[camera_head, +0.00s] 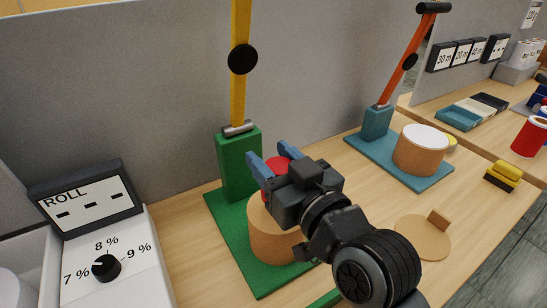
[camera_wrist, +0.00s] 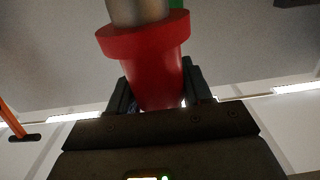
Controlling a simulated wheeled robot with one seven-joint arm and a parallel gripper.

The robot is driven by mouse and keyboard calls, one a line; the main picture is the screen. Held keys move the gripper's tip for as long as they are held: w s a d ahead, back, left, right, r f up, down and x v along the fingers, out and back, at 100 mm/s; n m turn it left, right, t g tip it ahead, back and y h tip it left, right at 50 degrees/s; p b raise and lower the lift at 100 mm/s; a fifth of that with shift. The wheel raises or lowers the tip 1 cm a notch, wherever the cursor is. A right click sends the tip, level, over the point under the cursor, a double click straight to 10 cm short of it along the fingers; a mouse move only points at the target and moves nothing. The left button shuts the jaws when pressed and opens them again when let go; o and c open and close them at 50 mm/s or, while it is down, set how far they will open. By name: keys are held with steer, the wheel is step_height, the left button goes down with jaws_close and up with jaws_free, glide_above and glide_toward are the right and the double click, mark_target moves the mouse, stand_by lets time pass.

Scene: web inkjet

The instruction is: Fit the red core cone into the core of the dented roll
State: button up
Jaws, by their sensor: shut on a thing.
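My gripper (camera_head: 270,164) is shut on the red core cone (camera_head: 279,165), above a brown roll (camera_head: 270,232) on the green base. In the wrist view the cone (camera_wrist: 153,72) sits between my fingers, with its wider rim away from my palm. A grey cylinder (camera_wrist: 140,10) shows past the rim; I cannot tell whether they touch. My gripper hides the roll's top and core in the head view. A second brown roll (camera_head: 419,152) with a white top stands on the teal base. I see no clear dent on either roll.
A green post (camera_head: 236,165) with a raised yellow lever (camera_head: 240,65) stands close behind my gripper. A teal post (camera_head: 376,123) carries an orange lever (camera_head: 399,70). A dial box (camera_head: 110,265) is at the left. A brown disc (camera_head: 422,240) and a yellow-black block (camera_head: 503,176) lie right.

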steer(key=shift+f+b, duration=0.4)
steer(key=shift+f, duration=0.1)
steer(key=o, duration=1.2)
steer(key=b+v, duration=0.1)
steer(key=v, duration=0.6)
steer(key=shift+s+d, duration=0.25)
steer(key=shift+s, duration=0.05)
steer(key=shift+s, duration=0.1)
